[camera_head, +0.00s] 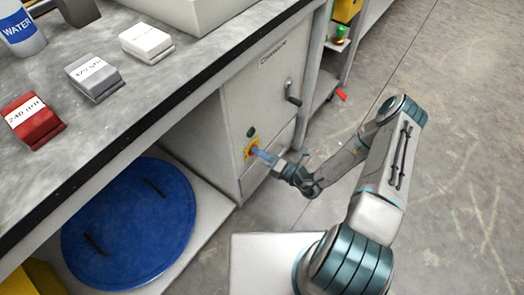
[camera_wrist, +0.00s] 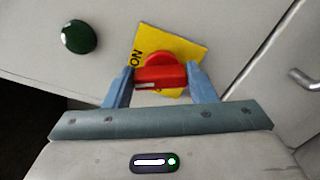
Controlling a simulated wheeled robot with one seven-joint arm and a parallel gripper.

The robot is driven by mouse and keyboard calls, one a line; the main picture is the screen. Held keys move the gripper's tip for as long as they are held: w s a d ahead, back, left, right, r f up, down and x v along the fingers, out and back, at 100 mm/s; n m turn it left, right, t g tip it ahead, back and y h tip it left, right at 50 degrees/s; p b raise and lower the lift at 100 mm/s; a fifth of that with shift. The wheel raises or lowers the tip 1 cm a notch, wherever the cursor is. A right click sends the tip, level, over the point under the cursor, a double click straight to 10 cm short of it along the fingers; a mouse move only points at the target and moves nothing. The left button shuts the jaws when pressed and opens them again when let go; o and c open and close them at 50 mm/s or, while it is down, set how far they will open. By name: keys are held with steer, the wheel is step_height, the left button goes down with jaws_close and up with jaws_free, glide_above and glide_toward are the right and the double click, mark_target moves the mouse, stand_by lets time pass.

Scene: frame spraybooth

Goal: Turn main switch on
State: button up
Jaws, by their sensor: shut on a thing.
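The main switch is a red rotary knob (camera_wrist: 160,75) on a yellow plate (camera_wrist: 185,50) with the word ON at its left side in the wrist view. In the head view the yellow plate (camera_head: 250,148) is on the lower front of the grey cabinet (camera_head: 245,100). My gripper (camera_wrist: 160,82) has its blue fingers on both sides of the knob's red handle and is shut on it. It also shows in the head view (camera_head: 262,155), reaching the plate from the right. The fingers hide part of the plate, and the knob is hard to see in the head view.
A dark green round button (camera_wrist: 78,37) sits beside the plate. The worktop (camera_head: 130,75) overhangs on the left, above a blue round lid (camera_head: 128,222). The floor (camera_head: 450,140) to the right is open.

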steer(key=m+p, duration=0.1)
steer(key=m, duration=0.4)
steer(key=shift+d+f+p, duration=0.1)
steer(key=shift+f+p, duration=0.05)
steer(key=shift+p, duration=0.15)
stand_by(0.4)
steer(key=o, duration=1)
steer(key=p+v, duration=0.2)
steer(key=v, duration=1.1)
steer(key=shift+s+d, duration=0.25)
steer(key=shift+d, duration=0.05)
